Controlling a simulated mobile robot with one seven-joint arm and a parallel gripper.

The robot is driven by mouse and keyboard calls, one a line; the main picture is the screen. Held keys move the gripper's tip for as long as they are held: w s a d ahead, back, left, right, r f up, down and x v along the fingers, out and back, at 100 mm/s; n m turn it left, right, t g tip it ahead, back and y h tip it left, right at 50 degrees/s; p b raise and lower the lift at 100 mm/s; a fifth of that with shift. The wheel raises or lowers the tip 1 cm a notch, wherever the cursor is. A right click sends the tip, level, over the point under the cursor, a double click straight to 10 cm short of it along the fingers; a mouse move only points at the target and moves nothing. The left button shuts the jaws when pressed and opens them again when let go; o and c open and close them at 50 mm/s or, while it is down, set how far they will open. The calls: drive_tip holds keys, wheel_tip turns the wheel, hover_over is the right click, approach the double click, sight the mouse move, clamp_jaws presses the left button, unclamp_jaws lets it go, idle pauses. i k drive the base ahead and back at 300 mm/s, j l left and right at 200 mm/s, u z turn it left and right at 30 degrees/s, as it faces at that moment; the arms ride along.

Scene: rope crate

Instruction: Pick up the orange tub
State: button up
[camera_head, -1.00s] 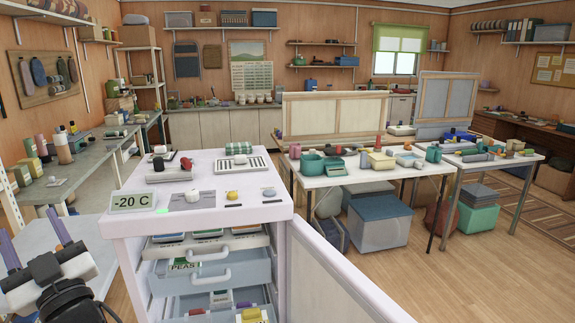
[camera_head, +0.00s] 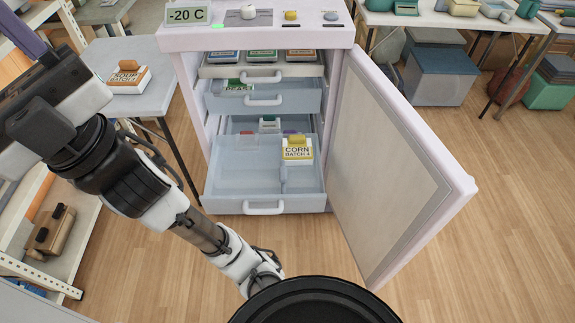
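A low tub with an orange lid band, a tan handle on top and a white label that seems to read SOUP (camera_head: 128,77) stands on the small grey side table at the upper left, in the head view. My gripper (camera_head: 22,32) is at the upper left edge, left of this tub and apart from it. One purple finger shows, standing away from the other side of the gripper body; the second finger and the fingertips are cut off by the frame. I see nothing held. A tub in the freezer's top drawer also has an orange-red band (camera_head: 300,54).
The white freezer (camera_head: 330,38) has its door (camera_head: 390,170) swung open to the right. Its lowest drawer (camera_head: 240,188) is pulled out and holds a yellow corn tub (camera_head: 297,149). The grey side table (camera_head: 165,98) is otherwise mostly bare. A shelf with a brown object (camera_head: 50,232) stands at left.

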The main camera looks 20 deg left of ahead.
sight(128, 78)
drive_tip(key=u, duration=1.35)
drive_tip(key=i+j, duration=0.1)
drive_tip(key=i, duration=1.35)
drive_tip(key=j+z, duration=0.05)
